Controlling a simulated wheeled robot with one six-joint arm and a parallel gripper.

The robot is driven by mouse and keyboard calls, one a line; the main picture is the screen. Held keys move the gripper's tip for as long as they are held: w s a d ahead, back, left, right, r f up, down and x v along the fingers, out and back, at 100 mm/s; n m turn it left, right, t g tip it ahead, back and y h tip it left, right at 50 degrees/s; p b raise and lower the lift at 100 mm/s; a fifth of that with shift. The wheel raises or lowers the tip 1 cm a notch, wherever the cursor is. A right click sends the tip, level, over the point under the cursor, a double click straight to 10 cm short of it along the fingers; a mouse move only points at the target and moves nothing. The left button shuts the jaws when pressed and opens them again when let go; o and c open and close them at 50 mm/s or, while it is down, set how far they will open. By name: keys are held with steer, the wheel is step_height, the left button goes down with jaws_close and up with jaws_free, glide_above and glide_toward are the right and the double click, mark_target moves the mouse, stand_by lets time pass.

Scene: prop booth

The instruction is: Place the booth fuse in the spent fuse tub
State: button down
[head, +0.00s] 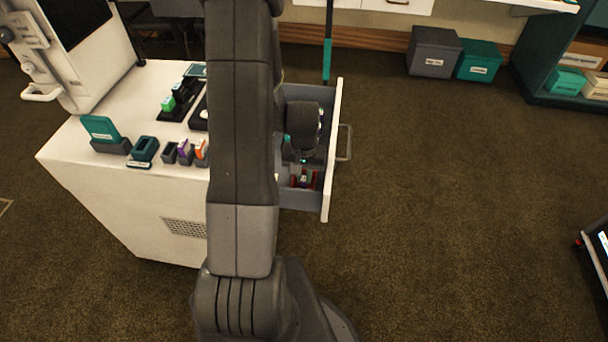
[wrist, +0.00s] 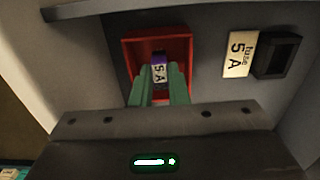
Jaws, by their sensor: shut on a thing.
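The booth fuse (wrist: 159,68), a small block with a purple top and a white "5 A" label, is between the green fingers of my gripper (wrist: 160,88) in the wrist view. My gripper is shut on it. The fuse is inside or just over a red square recess (wrist: 179,43), within the open drawer (head: 331,165). Whether it touches the floor there I cannot tell. In the head view my gripper (head: 303,160) points down over the red recess. A teal open tub (head: 144,148) with a label stands on the white cabinet top; its wording is unreadable.
A "fuse 5 A" plate (wrist: 239,54) and a dark empty-looking socket (wrist: 278,55) lie right of the recess. Small holders with a purple piece (head: 183,147) and an orange piece (head: 201,150) stand on the cabinet. The drawer walls are close around my gripper.

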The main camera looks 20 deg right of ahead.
mark_target(304, 177)
steer(key=shift+f, duration=0.2)
steer(key=c, duration=1.7)
jaws_free()
steer(key=shift+r, duration=0.1)
step_height(304, 177, up, 12)
steer(key=p, duration=0.1)
steer(key=shift+r, duration=0.2)
